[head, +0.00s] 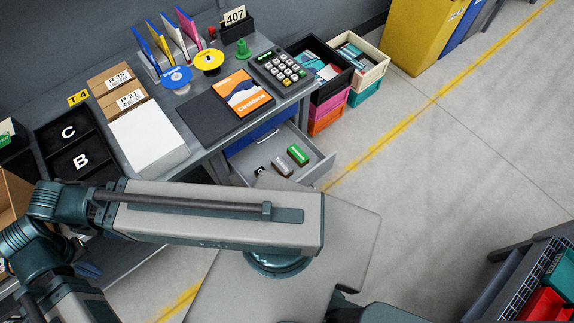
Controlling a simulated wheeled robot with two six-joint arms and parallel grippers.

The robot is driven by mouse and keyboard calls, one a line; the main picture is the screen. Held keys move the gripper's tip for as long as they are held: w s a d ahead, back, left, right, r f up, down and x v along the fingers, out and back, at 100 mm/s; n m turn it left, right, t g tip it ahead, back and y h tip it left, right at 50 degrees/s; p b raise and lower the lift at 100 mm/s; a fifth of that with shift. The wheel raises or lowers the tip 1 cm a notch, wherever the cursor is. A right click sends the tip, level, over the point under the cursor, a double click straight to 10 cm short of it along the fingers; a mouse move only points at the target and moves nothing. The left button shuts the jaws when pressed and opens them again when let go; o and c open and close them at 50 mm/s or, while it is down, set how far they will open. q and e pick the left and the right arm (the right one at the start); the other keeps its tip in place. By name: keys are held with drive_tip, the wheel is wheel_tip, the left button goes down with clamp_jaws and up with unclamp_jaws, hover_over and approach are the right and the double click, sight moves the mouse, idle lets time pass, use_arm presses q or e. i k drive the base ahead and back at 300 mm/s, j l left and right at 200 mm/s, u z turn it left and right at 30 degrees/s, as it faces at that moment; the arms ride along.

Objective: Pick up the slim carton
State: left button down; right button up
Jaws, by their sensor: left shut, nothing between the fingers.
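The slim carton, orange and white with dark blue bands (243,93), lies flat on the desk, partly on a dark mat (203,117). Its top face is clear of anything. My left arm reaches across the lower left of the head view and folds back at the left edge. My left gripper is hard to make out there; it is shut and empty, well away from the carton. My right gripper is out of view.
A keypad device (279,70) stands right of the carton, a white paper stack (148,138) to its left. An open drawer (317,163) sticks out below. Stacked crates (325,106) stand right of the desk.

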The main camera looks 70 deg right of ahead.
sight(296, 153)
drive_tip(key=z, duration=1.65)
